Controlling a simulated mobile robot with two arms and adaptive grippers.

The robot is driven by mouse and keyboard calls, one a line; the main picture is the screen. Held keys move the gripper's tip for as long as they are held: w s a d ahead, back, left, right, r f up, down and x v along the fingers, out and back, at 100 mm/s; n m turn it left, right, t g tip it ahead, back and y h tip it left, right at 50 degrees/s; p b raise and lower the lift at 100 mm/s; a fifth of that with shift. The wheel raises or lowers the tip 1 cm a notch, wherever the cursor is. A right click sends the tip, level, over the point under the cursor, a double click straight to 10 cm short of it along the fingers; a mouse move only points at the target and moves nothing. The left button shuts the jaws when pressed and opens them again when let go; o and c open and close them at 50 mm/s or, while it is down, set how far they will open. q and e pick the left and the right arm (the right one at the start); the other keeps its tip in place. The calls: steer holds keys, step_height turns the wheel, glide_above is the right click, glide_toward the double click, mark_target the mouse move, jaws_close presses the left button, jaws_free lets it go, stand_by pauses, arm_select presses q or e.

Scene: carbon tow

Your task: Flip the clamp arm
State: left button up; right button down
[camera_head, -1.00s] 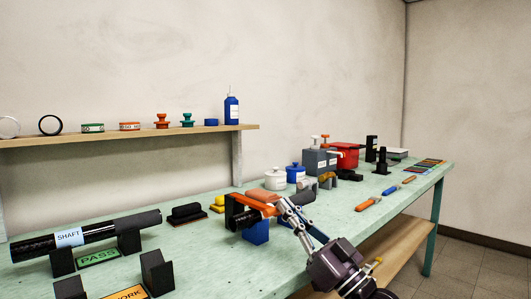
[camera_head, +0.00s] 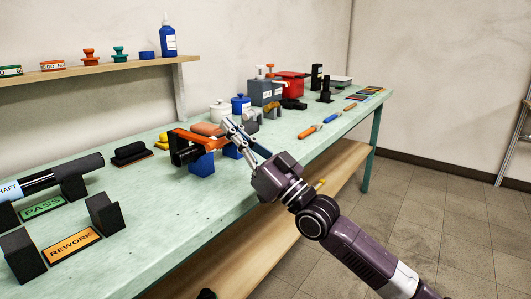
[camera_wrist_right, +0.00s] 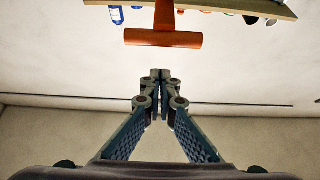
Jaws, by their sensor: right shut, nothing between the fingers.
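The clamp has an orange arm (camera_head: 200,138) lying roughly level over a black body (camera_head: 183,152), with a blue block (camera_head: 202,164) below it, on the green bench. In the right wrist view the orange arm (camera_wrist_right: 163,38) shows as a T-shaped bar above the fingertips in the picture, with a gap between. My right gripper (camera_head: 228,123) is beside the arm's right end, close to it; contact cannot be told from the head view. Its fingertips (camera_wrist_right: 160,76) are together and empty. My left gripper is not in view.
The bench (camera_head: 130,225) carries a black shaft (camera_head: 60,172) on stands at left and a rework stand (camera_head: 103,215) in front. A shelf (camera_head: 120,67) runs along the wall.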

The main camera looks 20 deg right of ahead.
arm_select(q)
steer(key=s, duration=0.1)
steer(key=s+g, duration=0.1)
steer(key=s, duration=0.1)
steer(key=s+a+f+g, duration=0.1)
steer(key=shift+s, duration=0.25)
arm_select(e)
steer(key=v, duration=1)
steer(key=shift+s+r, duration=0.2)
steer(key=shift+r, duration=0.25)
steer(key=shift+d, duration=0.1)
